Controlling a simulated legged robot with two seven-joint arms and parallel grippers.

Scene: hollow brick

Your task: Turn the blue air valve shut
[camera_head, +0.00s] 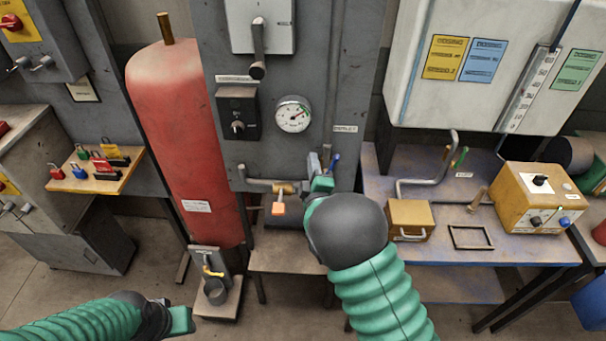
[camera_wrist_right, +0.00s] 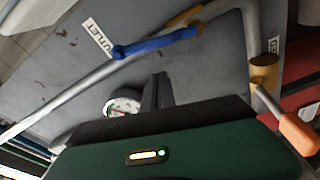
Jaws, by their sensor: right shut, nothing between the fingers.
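The blue air valve handle (camera_head: 335,162) shows as a small blue piece beside my right gripper in the head view. In the right wrist view the blue handle (camera_wrist_right: 155,43) lies across a grey pipe at a shallow angle, on a brass-coloured fitting. My right gripper (camera_head: 318,166) is shut and empty, close to the handle; its dark fingers (camera_wrist_right: 160,90) point towards the handle with a visible gap in the wrist view. My right forearm hides part of the pipework. My left gripper (camera_head: 182,320) is low at the left, away from the valve; its jaw state is unclear.
An orange-handled valve (camera_head: 278,208) sits left of my right gripper and also shows in the wrist view (camera_wrist_right: 298,130). A round gauge (camera_head: 293,114) is on the grey panel above. A red tank (camera_head: 185,140) stands left. A bench (camera_head: 470,243) with a yellow box (camera_head: 540,195) is right.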

